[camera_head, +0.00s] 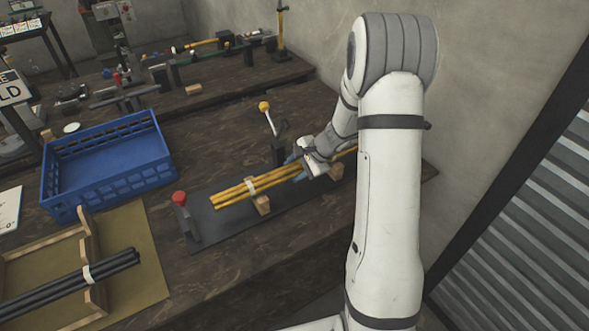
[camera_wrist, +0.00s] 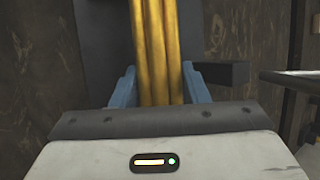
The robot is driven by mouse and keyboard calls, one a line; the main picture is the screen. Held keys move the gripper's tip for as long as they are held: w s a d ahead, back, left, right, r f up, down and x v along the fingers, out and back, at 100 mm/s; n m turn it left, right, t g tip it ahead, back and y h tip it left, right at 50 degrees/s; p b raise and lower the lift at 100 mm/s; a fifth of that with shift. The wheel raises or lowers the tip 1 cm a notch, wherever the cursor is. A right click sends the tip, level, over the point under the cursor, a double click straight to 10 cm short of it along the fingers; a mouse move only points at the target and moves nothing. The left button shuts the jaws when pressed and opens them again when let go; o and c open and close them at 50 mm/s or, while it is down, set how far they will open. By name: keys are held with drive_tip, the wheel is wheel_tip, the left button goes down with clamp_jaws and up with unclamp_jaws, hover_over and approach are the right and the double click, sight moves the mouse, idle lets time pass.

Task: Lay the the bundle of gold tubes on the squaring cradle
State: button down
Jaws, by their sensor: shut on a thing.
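The bundle of gold tubes (camera_head: 235,194) has a white band and lies lengthwise above the squaring cradle. The cradle has a dark base plate (camera_head: 216,229), wooden supports (camera_head: 262,205) and a red-knobbed stop (camera_head: 180,200) at its left end. My gripper (camera_head: 298,165) is shut on the bundle toward its right part. In the wrist view the gold tubes (camera_wrist: 158,45) run between the blue fingers of my gripper (camera_wrist: 159,88). The tubes appear at the height of the supports; whether they touch them I cannot tell. My arm hides part of the right end.
A lever with a yellow ball (camera_head: 264,106) rises behind the cradle. A blue crate (camera_head: 105,165) stands empty to the left. A wooden rack (camera_head: 88,240) with black tubes (camera_head: 70,281) is at the lower left. A corrugated shutter (camera_head: 530,230) is at the right.

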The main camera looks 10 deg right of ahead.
drive_tip(key=c, duration=1)
unclamp_jaws()
drive_tip(key=shift+c, duration=0.2)
drive_tip(key=o, duration=0.3)
drive_tip(key=shift+s+f, duration=0.1)
drive_tip(key=shift+f, duration=0.05)
drive_tip(key=v, duration=0.8)
